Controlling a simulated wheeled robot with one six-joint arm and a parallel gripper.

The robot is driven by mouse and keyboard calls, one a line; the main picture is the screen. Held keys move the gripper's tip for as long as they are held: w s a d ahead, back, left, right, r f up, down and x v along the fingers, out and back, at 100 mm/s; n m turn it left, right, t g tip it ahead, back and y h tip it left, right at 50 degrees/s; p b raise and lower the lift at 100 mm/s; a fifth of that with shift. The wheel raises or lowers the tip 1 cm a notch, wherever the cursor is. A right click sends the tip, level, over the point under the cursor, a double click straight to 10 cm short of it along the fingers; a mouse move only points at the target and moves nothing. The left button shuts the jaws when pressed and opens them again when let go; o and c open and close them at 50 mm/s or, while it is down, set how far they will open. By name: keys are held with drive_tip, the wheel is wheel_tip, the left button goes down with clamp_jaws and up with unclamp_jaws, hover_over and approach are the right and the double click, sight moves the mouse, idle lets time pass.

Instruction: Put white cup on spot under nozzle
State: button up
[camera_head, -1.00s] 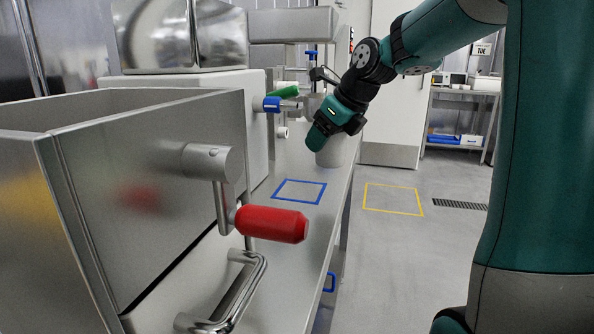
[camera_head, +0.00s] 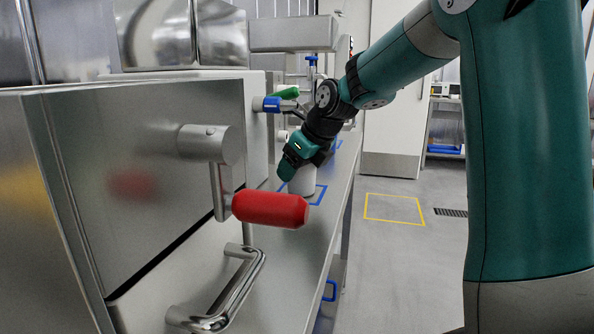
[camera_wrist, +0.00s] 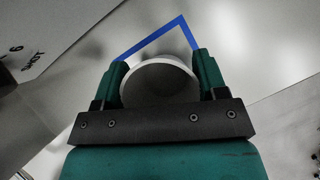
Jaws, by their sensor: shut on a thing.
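The white cup (camera_head: 304,182) is held by my gripper (camera_head: 290,172) over the nearer blue square outline (camera_head: 322,194) on the steel counter. The gripper hides part of the cup and of the outline. In the wrist view the cup (camera_wrist: 158,66) is between the two fingers of my gripper (camera_wrist: 160,78), and a corner of the blue outline (camera_wrist: 150,39) shows beyond it. I cannot tell whether the cup touches the counter. A pipe fitting with a blue part (camera_head: 271,104) and a green lever (camera_head: 286,93) sticks out of the machine; I cannot tell where its nozzle opening is.
A red-handled crank (camera_head: 270,209) on the steel machine (camera_head: 150,170) juts out in front of the cup. A metal bar handle (camera_head: 235,290) is below it. Another blue mark (camera_head: 338,144) lies farther back on the counter. A yellow square (camera_head: 394,208) marks open floor at right.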

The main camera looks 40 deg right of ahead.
drive_tip(key=o, duration=1)
drive_tip(key=shift+f, duration=0.1)
drive_tip(key=p+v, duration=0.3)
drive_tip(key=v, duration=0.9)
